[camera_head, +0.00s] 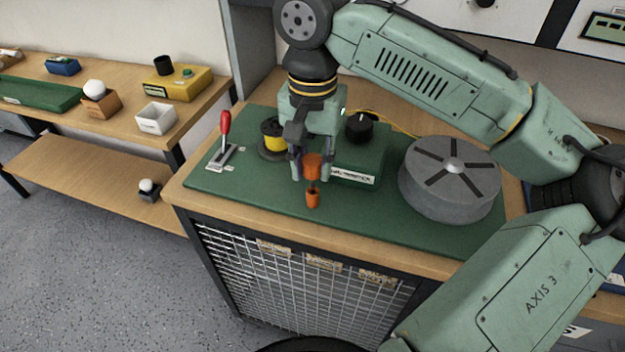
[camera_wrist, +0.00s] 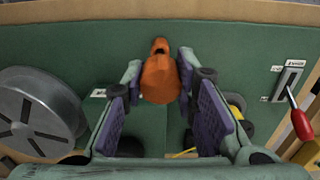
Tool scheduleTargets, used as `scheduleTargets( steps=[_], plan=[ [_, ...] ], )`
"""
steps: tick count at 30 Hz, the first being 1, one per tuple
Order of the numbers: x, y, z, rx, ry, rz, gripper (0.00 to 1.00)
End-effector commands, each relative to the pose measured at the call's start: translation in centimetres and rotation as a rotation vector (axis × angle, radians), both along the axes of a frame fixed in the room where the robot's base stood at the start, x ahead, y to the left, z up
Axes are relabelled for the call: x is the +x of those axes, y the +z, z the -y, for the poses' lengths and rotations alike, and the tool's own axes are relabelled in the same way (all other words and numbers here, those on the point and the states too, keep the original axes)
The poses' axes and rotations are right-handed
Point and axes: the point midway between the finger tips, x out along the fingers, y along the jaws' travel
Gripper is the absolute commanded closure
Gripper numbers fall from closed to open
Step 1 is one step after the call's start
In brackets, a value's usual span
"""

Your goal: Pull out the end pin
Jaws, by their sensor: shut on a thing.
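The orange pin (camera_head: 313,168) stands upright over the front part of the green board, with a wide upper part and a narrower orange piece (camera_head: 313,197) below it. My gripper (camera_head: 304,168) points down and is shut on the pin's wide part. In the wrist view, the pin (camera_wrist: 158,82) sits between the purple-padded fingertips of my gripper (camera_wrist: 161,75), and its narrow end points toward the board's edge. I cannot tell whether its lower end touches the board.
The green board (camera_head: 400,222) carries a red-handled lever (camera_head: 225,125), a yellow-and-black spool (camera_head: 271,135), a green box with a black knob (camera_head: 361,126) and a large grey spoked drum (camera_head: 450,180). The drum also shows in the wrist view (camera_wrist: 35,115). A side bench (camera_head: 95,130) stands left.

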Motion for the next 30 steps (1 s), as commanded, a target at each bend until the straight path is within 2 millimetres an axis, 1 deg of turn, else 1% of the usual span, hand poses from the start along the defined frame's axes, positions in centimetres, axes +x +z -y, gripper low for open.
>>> scheduleTargets(
  steps=[3, 17, 30],
  plan=[
    [0.0, 0.4, 0.0, 0.000, 0.000, 0.000, 1.00],
    [0.0, 0.7, 0.0, 0.001, 0.000, 0.000, 1.00],
    [0.0, 3.9, 0.0, 0.001, 0.000, 0.000, 1.00]
  ],
)
